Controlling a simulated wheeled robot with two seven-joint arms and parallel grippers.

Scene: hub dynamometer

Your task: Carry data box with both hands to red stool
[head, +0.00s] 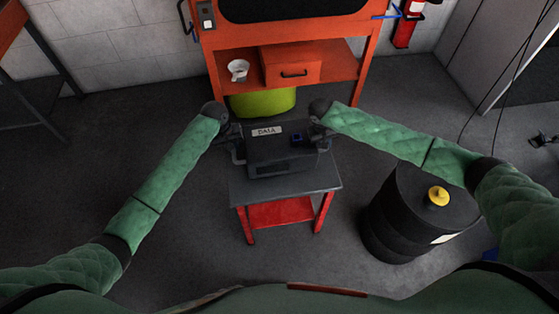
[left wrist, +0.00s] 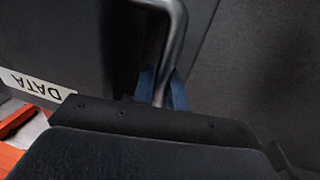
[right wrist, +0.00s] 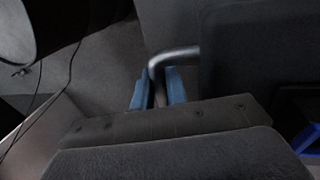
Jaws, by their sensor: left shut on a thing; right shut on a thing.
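The data box (head: 278,150) is dark grey with a white "DATA" label and a handle on each side. In the head view it is over the grey top of a small red-legged stand (head: 307,184); I cannot tell whether it rests on the top or is just above it. My left gripper (head: 238,148) is shut on the left handle, a bent metal bar (left wrist: 176,40) between blue pads in the left wrist view. My right gripper (head: 319,137) is shut on the right handle (right wrist: 178,56). No other red stool is clearly visible.
A black drum (head: 400,220) with a yellow cap stands right of the stand. An orange bench (head: 225,60) with a drawer and white cup is behind, with a lime-green container (head: 262,103) below. Floor at the left is clear. Cables hang at the right.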

